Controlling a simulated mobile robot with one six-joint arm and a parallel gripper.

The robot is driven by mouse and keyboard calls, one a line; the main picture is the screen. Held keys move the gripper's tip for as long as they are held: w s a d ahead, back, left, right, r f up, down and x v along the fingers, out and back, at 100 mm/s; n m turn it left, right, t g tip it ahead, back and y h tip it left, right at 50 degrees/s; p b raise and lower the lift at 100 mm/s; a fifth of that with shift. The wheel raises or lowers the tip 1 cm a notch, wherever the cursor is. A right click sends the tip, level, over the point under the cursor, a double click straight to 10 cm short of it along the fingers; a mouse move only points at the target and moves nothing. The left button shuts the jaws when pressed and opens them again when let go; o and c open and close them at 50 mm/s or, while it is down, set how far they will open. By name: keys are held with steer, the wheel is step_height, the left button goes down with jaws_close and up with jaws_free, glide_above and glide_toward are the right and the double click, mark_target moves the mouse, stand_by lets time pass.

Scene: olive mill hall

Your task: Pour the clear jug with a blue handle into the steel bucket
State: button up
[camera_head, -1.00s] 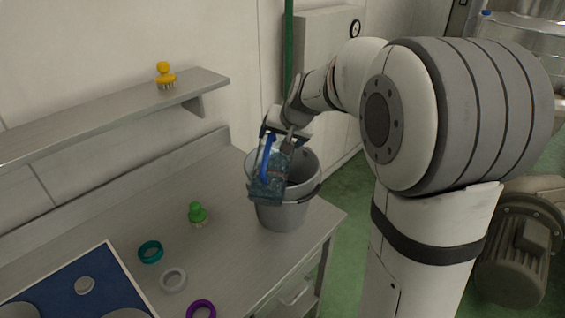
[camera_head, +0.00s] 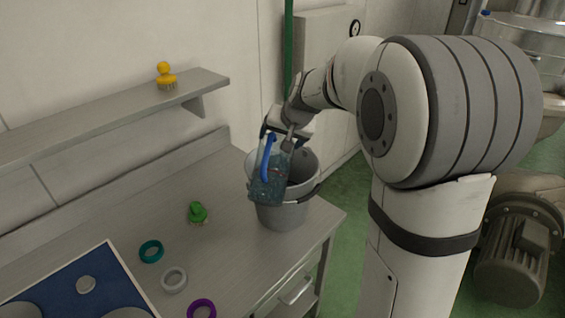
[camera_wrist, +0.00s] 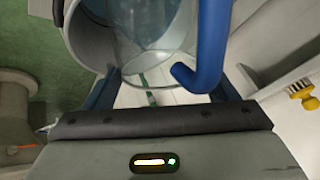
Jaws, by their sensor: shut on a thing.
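The clear jug (camera_head: 266,188) with a blue handle (camera_head: 267,155) is held in the air at the mouth of the steel bucket (camera_head: 284,214), over its left side in the head view. The jug looks tilted, and bluish contents show through its wall. My gripper (camera_head: 279,137) is shut on the jug from behind. In the wrist view the blue handle (camera_wrist: 209,50) and the clear jug wall (camera_wrist: 150,22) fill the upper middle, with the bucket's grey rim (camera_wrist: 82,50) behind. I cannot tell whether liquid is flowing out.
The bucket stands near the right end of the steel worktop (camera_head: 130,215). A green brush (camera_head: 198,212), teal ring (camera_head: 151,251), grey ring (camera_head: 173,280) and purple ring (camera_head: 201,309) lie to its left. A wall shelf (camera_head: 120,108) holds a yellow brush (camera_head: 165,76).

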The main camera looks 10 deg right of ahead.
steer(key=shift+w+d+f+g+y+p, duration=0.15)
steer(key=shift+w+f+g+y+p, duration=0.2)
steer(key=shift+p, duration=0.4)
steer(key=shift+w+d+f+g+y+p, duration=0.15)
steer(key=shift+w+g+p, duration=0.2)
steer(key=shift+g+p, duration=0.3)
stand_by(3.5)
steer(key=shift+w+d+f+m+g+p, duration=0.15)
steer(key=shift+w+d+f+g+p, duration=0.15)
steer(key=shift+w, duration=0.3)
steer(key=shift+w+d+f+m+g+p, duration=0.2)
steer(key=shift+w+g, duration=0.1)
steer(key=shift+w, duration=0.25)
stand_by(1.9)
